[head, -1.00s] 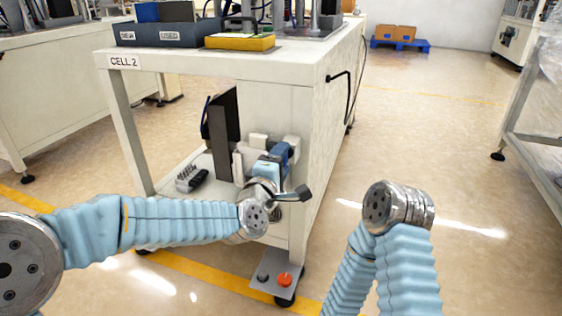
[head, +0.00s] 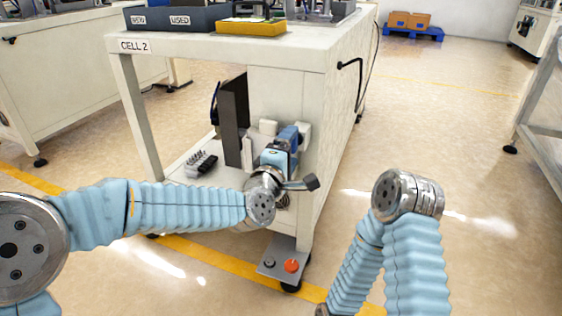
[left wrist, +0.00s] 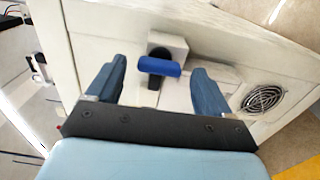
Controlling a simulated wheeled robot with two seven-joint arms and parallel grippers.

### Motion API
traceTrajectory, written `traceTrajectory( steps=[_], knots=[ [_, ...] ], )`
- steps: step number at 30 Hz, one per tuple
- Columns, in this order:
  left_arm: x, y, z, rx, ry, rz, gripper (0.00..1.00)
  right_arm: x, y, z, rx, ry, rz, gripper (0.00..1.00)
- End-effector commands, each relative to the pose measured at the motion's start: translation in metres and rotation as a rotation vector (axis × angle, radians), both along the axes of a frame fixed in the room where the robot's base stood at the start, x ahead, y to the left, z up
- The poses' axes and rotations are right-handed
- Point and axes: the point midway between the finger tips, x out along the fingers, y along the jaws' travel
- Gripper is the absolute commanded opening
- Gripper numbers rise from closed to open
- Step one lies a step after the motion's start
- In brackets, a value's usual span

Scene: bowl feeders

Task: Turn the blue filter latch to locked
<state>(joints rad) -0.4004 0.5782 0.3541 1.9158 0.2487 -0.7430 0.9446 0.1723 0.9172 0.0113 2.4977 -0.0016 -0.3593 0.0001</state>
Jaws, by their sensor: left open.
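The blue latch (left wrist: 159,66) is a short blue bar with a dark piece under it. It sits on a pale block on the machine's cream panel in the left wrist view. There the bar lies roughly crosswise in the picture. My left gripper (left wrist: 158,76) is open, one blue finger on each side of the latch, with a visible gap to both. In the head view my left gripper (head: 287,141) is at the open lower part of the CELL 2 bench, and I cannot make out the latch there. My right gripper is out of view; only its arm shows.
The CELL 2 bench (head: 215,49) carries dark bins (head: 180,19) and a yellow tray (head: 250,27). Its lower shelf holds a grey rack (head: 201,165) and a dark upright panel (head: 234,118). A red button (head: 291,266) is near the floor. A vent fan (left wrist: 264,99) is right of the latch.

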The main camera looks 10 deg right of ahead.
Motion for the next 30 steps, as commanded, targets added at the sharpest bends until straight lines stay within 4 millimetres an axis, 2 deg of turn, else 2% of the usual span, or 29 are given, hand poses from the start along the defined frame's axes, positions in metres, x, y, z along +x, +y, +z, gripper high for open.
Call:
traceTrajectory(
  steps=[9,15,21,30],
  knots=[
    [-0.060,0.041,0.001,0.002,-0.003,0.000,0.81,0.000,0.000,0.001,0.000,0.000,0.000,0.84],
    [-0.093,0.063,0.000,0.002,-0.001,0.001,0.81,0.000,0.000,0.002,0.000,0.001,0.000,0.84],
    [-0.107,0.072,0.000,0.000,0.000,0.000,0.81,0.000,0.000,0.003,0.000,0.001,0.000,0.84],
    [-0.107,0.072,0.000,0.000,0.000,0.000,0.81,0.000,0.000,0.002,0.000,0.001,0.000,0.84]
  ],
)
